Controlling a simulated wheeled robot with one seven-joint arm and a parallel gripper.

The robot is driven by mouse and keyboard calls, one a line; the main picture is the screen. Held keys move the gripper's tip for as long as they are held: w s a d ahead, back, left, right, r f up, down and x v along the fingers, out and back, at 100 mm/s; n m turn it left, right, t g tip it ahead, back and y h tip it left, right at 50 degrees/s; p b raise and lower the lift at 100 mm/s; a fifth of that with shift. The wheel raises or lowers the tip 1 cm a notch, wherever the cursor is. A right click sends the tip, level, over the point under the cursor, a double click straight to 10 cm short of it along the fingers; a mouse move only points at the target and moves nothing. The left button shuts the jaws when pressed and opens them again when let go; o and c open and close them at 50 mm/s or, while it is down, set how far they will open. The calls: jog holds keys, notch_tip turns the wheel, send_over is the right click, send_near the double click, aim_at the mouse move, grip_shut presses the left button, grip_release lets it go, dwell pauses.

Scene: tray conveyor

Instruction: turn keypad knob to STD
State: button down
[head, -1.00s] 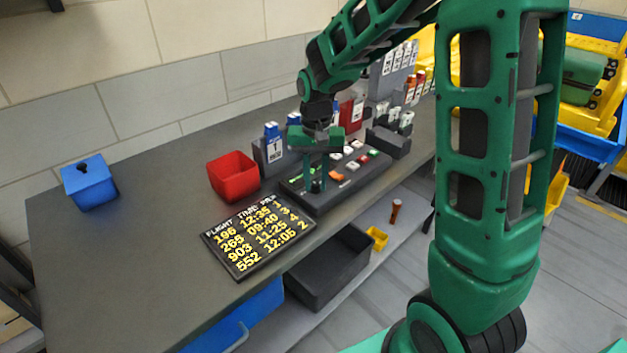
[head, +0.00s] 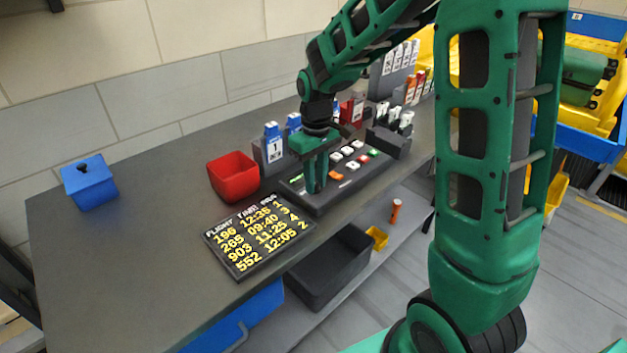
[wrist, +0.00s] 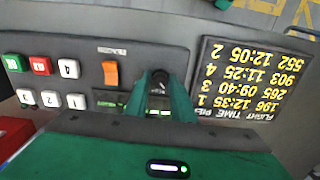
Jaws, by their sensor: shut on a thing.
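The dark keypad (head: 345,190) lies on the grey counter, with white, green, red and orange buttons. Its black knob (wrist: 159,80) shows in the wrist view between my green fingers, beside an orange rocker switch (wrist: 110,73). My gripper (head: 316,178) points down over the keypad's left end and is shut on the knob. The fingers hide most of the knob in the head view. The label marks around the knob are too small to read.
A flight board (head: 258,238) lies just left of the keypad. A red bin (head: 233,178) and a holder with blue tags (head: 272,150) stand behind. A blue box (head: 89,185) is far left.

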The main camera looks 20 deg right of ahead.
aim_at(316, 183)
jog(key=shift+w+r+n, duration=0.1)
jog(key=shift+w+n, duration=0.05)
jog(key=shift+n, duration=0.15)
jog(key=c, duration=1.5)
grip_release()
notch_tip(316, 183, up, 11)
jog(key=shift+f, duration=0.15)
jog(key=s+d+m, duration=0.6)
jog(key=s+d, duration=0.5)
jog(key=s, duration=0.5)
jog(key=s+d+f+m, duration=0.1)
jog(key=s, duration=0.3)
jog(key=s+f+m, duration=0.1)
jog(key=s+m, duration=0.1)
jog(key=s, duration=0.3)
jog(key=s+d+f+m, duration=0.1)
jog(key=s, duration=0.3)
jog(key=shift+s+d+m, duration=0.3)
jog(key=shift+s, duration=0.1)
